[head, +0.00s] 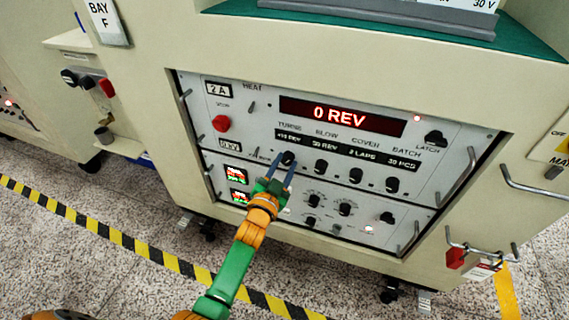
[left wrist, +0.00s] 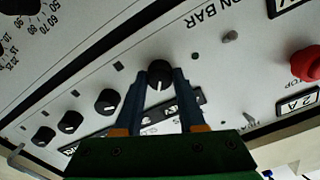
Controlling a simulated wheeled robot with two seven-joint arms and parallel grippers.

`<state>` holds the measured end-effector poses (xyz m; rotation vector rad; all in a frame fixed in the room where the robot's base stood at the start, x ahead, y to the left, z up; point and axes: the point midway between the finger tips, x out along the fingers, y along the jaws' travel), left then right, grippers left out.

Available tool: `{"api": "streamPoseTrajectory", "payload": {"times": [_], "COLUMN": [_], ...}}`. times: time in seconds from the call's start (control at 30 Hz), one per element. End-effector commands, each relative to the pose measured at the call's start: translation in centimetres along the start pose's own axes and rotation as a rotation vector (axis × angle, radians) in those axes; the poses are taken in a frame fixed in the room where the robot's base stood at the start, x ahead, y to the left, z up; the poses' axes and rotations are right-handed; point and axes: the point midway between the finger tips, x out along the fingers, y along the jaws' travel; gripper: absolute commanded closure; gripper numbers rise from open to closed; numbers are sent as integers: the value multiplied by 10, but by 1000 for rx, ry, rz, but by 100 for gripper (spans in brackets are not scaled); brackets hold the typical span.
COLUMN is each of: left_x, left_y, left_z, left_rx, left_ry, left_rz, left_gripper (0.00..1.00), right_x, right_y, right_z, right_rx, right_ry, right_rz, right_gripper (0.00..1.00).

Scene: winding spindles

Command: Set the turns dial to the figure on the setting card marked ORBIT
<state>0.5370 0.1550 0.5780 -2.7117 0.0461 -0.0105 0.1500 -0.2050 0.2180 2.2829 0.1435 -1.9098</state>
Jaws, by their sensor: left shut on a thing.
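The turns dial (head: 288,158) is the leftmost black knob in the row under the red display, below the word TURNS. The display (head: 341,116) reads 0 REV. The small label above the dial ends in REV; its figure is too small to read surely. My left gripper (head: 283,161) is shut on the turns dial, one blue finger on each side. In the left wrist view the dial (left wrist: 160,74) sits between the fingertips, with a white pointer line on its face. I cannot make out a setting card marked ORBIT. My right gripper is not in view.
The blow (head: 321,167), cover (head: 355,175) and batch (head: 392,184) knobs stand close to the right of the dial. A red button (head: 221,123) is to the left. Metal handles flank the panel. A red tag (head: 455,258) and a white card (head: 483,270) hang at lower right.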

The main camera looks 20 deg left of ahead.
Motion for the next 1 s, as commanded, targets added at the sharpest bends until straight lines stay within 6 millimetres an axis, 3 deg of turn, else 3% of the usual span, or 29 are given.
{"api": "streamPoseTrajectory", "payload": {"times": [0.4, 0.9, 0.93, 1.0], "left_x": [0, 0, 0, 0], "left_y": [0, 0, 0, 0], "left_z": [0, 0, 0, 0], "left_rx": [145, 160, 159, 159], "left_ry": [0, 0, 0, 0], "left_rz": [0, 0, 0, 0], "left_gripper": [100, 100, 55, 37], "right_x": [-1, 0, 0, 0], "right_y": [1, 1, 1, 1], "right_z": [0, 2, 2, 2], "right_rx": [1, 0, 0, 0], "right_ry": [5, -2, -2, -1], "right_rz": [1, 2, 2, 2], "right_gripper": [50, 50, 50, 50]}}
